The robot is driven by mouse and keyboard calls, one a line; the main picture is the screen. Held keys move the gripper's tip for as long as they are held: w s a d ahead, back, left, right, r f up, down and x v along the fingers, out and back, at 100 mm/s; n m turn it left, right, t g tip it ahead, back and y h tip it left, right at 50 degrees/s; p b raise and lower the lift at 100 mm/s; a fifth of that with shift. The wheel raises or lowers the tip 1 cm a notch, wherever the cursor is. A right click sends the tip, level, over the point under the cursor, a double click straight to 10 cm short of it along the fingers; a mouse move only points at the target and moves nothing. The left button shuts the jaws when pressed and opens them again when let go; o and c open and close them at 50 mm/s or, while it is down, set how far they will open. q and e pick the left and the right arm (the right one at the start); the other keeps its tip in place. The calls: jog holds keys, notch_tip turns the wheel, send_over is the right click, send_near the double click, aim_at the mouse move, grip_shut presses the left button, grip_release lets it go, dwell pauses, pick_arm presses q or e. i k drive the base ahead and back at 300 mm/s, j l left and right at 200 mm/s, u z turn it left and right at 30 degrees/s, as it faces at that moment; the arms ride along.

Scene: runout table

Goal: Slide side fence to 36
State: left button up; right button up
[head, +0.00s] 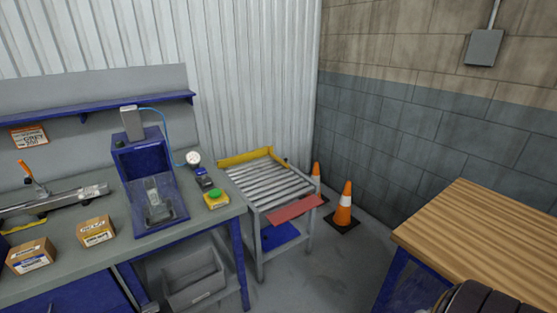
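The small runout table (257,222) stands in the middle of the head view, with a bed of grey rollers (265,184) on top. A yellow fence (244,157) runs along the far edge of the rollers and turns a short way down the right side. A small dark part sits at the right end of the yellow piece. No scale or number is readable from here. A red flap (295,208) sticks out at the near right edge. Neither gripper is in view.
A grey workbench (120,240) with a blue press (148,180), green button box (215,198) and cardboard boxes (97,231) stands left. Orange cones (344,205) stand right of the runout table. A wooden-topped bench (490,235) fills the right; bare floor lies between.

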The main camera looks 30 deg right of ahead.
aim_at(284, 164)
jog(key=i+l, duration=0.2)
jog(key=l, duration=0.15)
jog(key=i+l+u, duration=0.1)
jog(key=i+l, duration=0.15)
jog(key=l, duration=0.15)
jog(key=i+l, duration=0.2)
jog(key=l, duration=0.15)
jog(key=i+l+u, duration=0.1)
jog(key=l, duration=0.3)
jog(key=i, duration=0.1)
